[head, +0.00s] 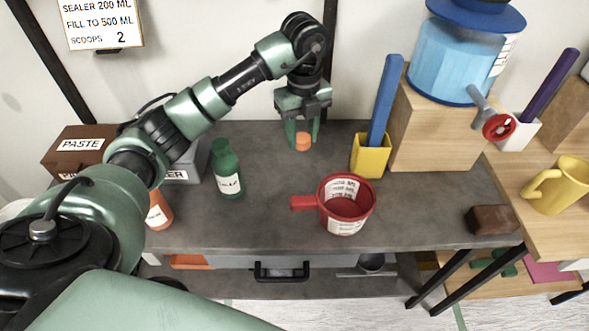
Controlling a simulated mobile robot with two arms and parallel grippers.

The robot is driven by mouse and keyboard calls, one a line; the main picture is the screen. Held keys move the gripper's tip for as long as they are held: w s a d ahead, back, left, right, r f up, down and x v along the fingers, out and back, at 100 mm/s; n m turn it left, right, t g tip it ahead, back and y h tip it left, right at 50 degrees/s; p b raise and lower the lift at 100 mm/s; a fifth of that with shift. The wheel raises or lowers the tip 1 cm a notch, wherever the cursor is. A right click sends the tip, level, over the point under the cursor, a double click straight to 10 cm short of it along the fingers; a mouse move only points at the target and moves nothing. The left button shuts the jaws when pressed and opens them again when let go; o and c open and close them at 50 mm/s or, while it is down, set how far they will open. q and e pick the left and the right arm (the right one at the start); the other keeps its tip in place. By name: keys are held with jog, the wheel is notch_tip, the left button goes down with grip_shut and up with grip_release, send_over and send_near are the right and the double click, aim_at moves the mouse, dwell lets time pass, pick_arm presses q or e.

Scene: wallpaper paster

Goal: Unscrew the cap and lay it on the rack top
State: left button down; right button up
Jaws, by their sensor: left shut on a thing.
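My left gripper (303,138) points down over the back middle of the dark grey rack top (265,205). It is shut on a small orange cap (303,142), held between the fingertips at or just above the surface; I cannot tell if it touches. A green bottle (228,172) with a white label stands upright to the left of the gripper, apart from it. An orange bottle (158,212) with a white label is partly hidden behind my left arm. My right gripper is not in view.
A red measuring jug (345,205) stands front centre, its handle pointing left. A yellow holder (369,157) with a blue stick stands right of the gripper, beside a wooden block (432,135) bearing a blue dispenser (455,60). A brown PASTE box (78,148) is at left.

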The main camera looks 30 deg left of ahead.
aim_at(301, 181)
pick_arm(q)
notch_tip(301, 181, down, 13)
jog(key=shift+f+p, duration=0.2)
jog(key=shift+p, duration=0.6)
jog(key=shift+f, duration=0.1)
jog(key=shift+f, duration=0.15)
jog(key=c, duration=0.9)
grip_release()
notch_tip(301, 181, up, 11)
jog(key=shift+r+b, duration=0.2)
jog(key=shift+b, duration=0.8)
jog(key=shift+r, duration=0.5)
